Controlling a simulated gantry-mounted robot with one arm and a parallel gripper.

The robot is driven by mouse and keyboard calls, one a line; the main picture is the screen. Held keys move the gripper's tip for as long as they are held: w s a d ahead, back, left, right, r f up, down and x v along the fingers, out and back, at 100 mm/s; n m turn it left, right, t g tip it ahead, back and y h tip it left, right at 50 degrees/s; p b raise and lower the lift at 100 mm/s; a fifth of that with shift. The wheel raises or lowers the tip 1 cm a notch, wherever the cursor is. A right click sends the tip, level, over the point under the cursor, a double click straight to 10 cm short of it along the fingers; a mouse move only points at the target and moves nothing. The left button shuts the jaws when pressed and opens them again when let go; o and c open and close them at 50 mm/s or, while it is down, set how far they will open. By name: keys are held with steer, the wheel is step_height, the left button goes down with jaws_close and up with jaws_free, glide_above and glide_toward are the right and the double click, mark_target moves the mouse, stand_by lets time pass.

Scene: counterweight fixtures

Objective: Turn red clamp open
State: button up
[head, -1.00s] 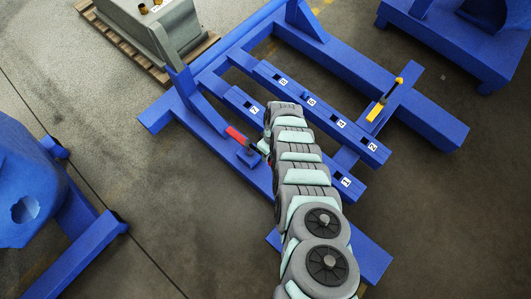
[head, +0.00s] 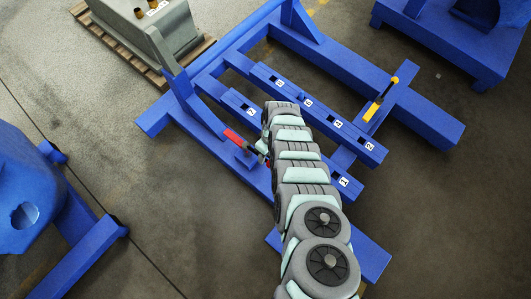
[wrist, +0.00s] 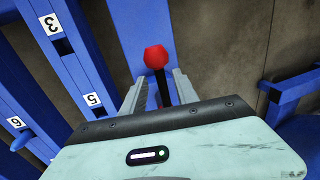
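The red clamp (head: 234,137) is on the blue fixture frame, left of my arm's end in the head view. Its red handle lies slanted, with a dark part at its lower right. In the wrist view a red knob (wrist: 156,57) on a dark stem stands between and just beyond my fingertips. My gripper (wrist: 157,80) is open, with one finger on each side of the stem. A gap shows around the stem, and I cannot tell whether either finger touches it. In the head view my own arm hides most of the gripper.
A yellow clamp (head: 380,100) stands on the frame at the right. Numbered blue bars (head: 315,112) with square holes run beside my arm. A grey box (head: 150,35) on a pallet is at upper left. Other blue fixtures (head: 30,200) stand left and upper right.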

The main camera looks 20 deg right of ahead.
step_height(320, 180, up, 10)
steer(key=d+p, duration=0.1)
steer(key=p, duration=0.4)
steer(key=shift+w+d+f, duration=0.2)
steer(key=shift+w+d, duration=0.15)
steer(key=shift+w, duration=0.1)
